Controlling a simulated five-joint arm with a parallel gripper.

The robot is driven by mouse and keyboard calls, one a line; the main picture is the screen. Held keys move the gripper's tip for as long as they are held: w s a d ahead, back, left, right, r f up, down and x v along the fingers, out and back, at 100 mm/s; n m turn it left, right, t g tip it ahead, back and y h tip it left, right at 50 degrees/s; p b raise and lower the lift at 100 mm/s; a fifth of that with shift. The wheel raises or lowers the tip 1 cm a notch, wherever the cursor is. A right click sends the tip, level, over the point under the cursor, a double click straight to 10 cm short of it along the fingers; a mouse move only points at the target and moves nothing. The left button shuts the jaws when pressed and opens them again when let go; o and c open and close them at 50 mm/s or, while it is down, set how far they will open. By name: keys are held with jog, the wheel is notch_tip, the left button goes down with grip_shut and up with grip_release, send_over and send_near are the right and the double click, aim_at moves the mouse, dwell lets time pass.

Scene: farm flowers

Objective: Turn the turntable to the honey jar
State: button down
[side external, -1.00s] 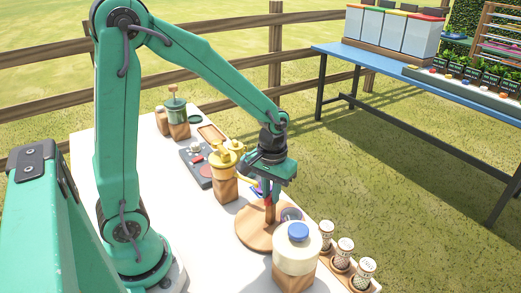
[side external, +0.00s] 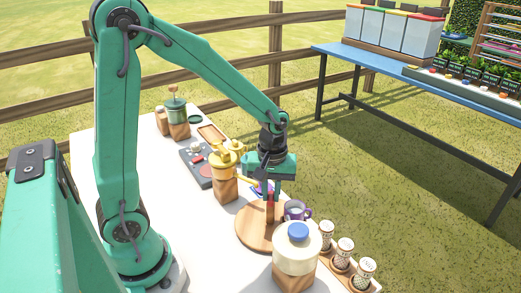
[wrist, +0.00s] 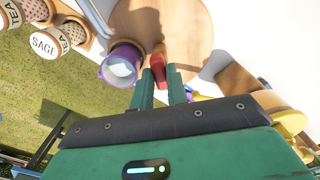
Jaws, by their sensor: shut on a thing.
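The turntable is a round wooden disc (side external: 250,236) on the white table; it also shows in the wrist view (wrist: 190,22). My gripper (wrist: 160,78) is shut on this handle, one finger on each side. In the side view my gripper (side external: 270,197) points down over the disc. A purple mug (side external: 296,211) is at the disc's edge, beside my fingers, also in the wrist view (wrist: 122,65). I cannot identify a honey jar for certain.
A cream jar with a blue lid (side external: 297,254) stands on a wooden block in front. Several labelled spice jars (side external: 344,252) stand at right. Bare table (side external: 200,235) lies left of the disc.

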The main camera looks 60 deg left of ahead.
jog(key=shift+r+n, duration=0.1)
jog(key=shift+n, duration=2.8)
jog(key=shift+a+n, duration=0.1)
jog(key=shift+n, duration=9.1)
jog(key=c, duration=1.4)
grip_release()
jog(key=shift+r, duration=0.1)
